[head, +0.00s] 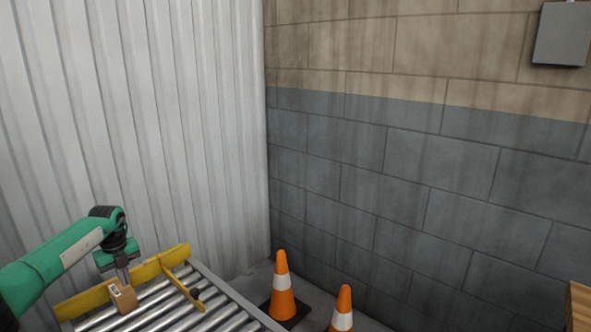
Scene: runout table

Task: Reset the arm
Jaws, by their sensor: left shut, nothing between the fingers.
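My green left arm comes in from the left in the head view. Its gripper (123,280) points down over the roller table (235,308) and is shut and empty. A small brown box with a pale label (124,299) sits just below the fingertips on the rollers. I cannot tell whether the fingertips touch it. My right gripper is not in view.
A yellow rail (92,298) runs along the table's back, and a yellow bar (183,288) with a black knob (195,293) crosses the rollers. Two orange cones (282,300) (342,312) stand right of the table. Walls close off the back and right.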

